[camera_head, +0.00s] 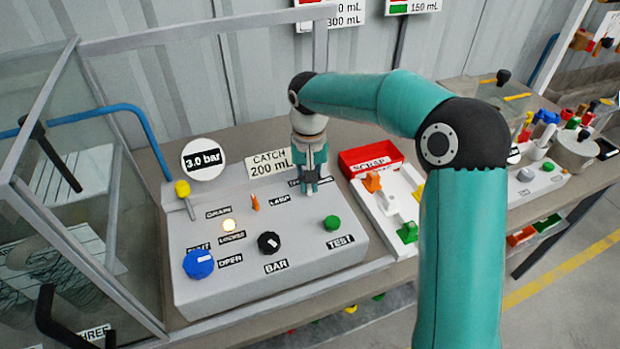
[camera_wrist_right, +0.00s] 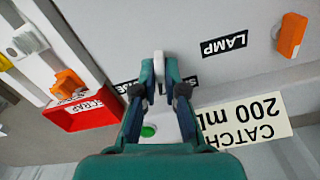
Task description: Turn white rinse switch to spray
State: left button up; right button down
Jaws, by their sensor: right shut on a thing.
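My right gripper (camera_head: 308,187) reaches down onto the back right of the grey control panel (camera_head: 300,255). Its fingers (camera_wrist_right: 159,80) are shut on a small white switch (camera_wrist_right: 158,63), whose tip shows between the fingertips in the right wrist view. The labels beside the switch are partly covered by the fingers, so I cannot read its setting. My left gripper is not in view.
An orange switch (camera_head: 255,202), a blue knob (camera_head: 198,264), a black knob (camera_head: 269,242) and a green button (camera_head: 332,223) are on the panel. A red scrap tray (camera_head: 370,157) stands to its right. A glass enclosure (camera_head: 75,200) stands at the left.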

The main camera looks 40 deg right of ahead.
jog(key=shift+n+p, duration=0.3)
jog(key=shift+n, duration=1.3)
jog(key=c, duration=1.2)
grip_release()
jog(key=shift+c, duration=0.2)
jog(key=shift+r, duration=0.1)
notch_tip(320, 180, up, 12)
